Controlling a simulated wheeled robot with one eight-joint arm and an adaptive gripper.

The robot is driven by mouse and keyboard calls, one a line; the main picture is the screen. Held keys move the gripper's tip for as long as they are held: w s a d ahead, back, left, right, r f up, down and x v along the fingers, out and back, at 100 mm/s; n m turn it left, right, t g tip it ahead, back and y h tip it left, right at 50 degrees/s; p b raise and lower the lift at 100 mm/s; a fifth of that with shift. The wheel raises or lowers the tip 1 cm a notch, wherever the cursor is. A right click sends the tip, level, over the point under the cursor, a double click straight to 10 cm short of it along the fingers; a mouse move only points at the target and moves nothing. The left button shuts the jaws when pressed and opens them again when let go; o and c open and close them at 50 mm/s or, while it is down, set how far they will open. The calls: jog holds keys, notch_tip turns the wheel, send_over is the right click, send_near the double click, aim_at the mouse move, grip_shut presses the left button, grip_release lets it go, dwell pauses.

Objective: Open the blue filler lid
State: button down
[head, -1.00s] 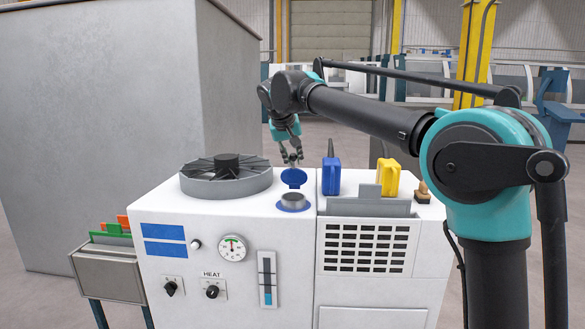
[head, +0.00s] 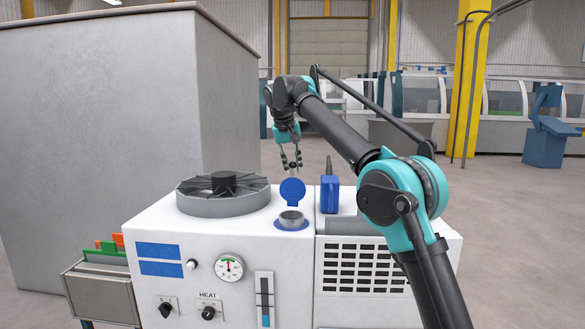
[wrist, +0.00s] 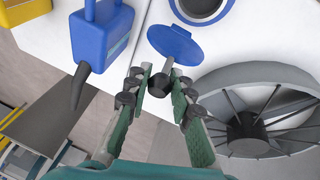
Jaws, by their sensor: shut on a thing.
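The blue filler lid (head: 292,191) stands raised at the back of the round grey filler neck (head: 291,219) on the white machine's top. The neck's mouth is uncovered. In the wrist view the lid (wrist: 176,45) shows as a blue disc beside the blue-rimmed neck (wrist: 204,8). A short grey stem with a dark knob (wrist: 159,85) runs from the lid's edge between my fingers. My gripper (head: 291,167) is just above the lid, pointing down. In the wrist view my gripper (wrist: 161,80) is shut on the lid's knob.
A blue can with a dark spout (head: 330,194) stands close right of the lid. A round grey fan housing (head: 223,195) is at the left. A yellow can (wrist: 22,8) shows at the wrist view's corner. A large grey cabinet (head: 100,130) stands behind left.

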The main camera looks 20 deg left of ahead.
jog(key=shift+w, duration=0.2)
jog(key=c, duration=1.3)
grip_release()
jog(key=shift+v, duration=2.4)
jog(key=shift+s+a+r, duration=0.1)
jog(key=shift+s, duration=0.2)
jog(key=s+a, duration=0.2)
jog(key=s, duration=0.9)
jog(key=shift+s, duration=0.2)
